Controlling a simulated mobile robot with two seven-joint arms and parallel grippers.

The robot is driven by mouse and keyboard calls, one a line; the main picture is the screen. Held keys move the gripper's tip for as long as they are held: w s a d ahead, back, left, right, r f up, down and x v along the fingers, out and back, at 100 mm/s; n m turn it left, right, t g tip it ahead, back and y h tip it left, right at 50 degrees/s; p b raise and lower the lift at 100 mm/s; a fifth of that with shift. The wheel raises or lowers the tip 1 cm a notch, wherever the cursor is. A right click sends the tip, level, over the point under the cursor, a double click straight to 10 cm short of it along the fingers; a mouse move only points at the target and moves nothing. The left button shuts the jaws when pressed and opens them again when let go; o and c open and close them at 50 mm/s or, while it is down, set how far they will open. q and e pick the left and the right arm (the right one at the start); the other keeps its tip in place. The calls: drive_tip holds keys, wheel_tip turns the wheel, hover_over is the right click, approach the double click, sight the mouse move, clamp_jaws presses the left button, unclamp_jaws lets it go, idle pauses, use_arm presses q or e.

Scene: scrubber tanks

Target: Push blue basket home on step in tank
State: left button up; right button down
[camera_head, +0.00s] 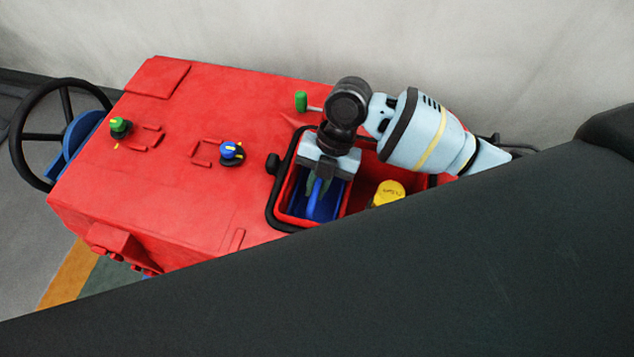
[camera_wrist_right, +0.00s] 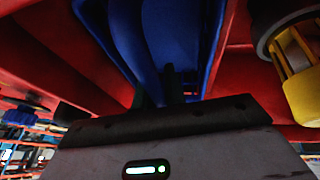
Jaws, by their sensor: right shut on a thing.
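The blue basket (camera_head: 327,208) sits inside the red tank opening (camera_head: 284,185) of the red scrubber machine. It also shows in the right wrist view (camera_wrist_right: 190,35), between red tank walls. My right gripper (camera_head: 317,192) reaches down into the opening from above and is shut on the basket's blue handle. In the right wrist view its fingers (camera_wrist_right: 160,85) are at the blue part. The step under the basket is hidden, so I cannot tell whether the basket rests on it. My left gripper is not in view.
A yellow cap (camera_head: 388,192) stands right of the basket, and a yellow caged part (camera_wrist_right: 298,75) shows in the wrist view. A black rim frames the opening. A green-handled lever (camera_head: 301,102), a green knob (camera_head: 119,126) and a blue knob (camera_head: 231,151) stand on the red top.

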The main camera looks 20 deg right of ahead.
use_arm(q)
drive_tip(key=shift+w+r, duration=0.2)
use_arm(e)
drive_tip(key=shift+r, duration=0.15)
idle(0.3)
drive_tip(key=c, duration=0.9)
unclamp_jaws()
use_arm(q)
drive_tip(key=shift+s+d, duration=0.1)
use_arm(e)
drive_tip(key=shift+a+r, duration=0.1)
drive_tip(key=shift+r, duration=0.05)
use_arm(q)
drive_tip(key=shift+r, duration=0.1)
use_arm(e)
drive_tip(key=shift+w+r, duration=0.1)
drive_tip(key=shift+w+r+p, duration=0.15)
drive_tip(key=shift+r+p, duration=0.25)
drive_tip(key=shift+p, duration=0.05)
drive_tip(key=shift+d+p+v, duration=0.25)
drive_tip(key=shift+p+v, duration=0.35)
drive_tip(key=shift+v, duration=0.9)
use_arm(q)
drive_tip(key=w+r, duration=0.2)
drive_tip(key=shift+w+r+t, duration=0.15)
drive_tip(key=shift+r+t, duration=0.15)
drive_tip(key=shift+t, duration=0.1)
use_arm(e)
drive_tip(key=shift+d+r, duration=0.1)
drive_tip(key=shift+d, duration=0.05)
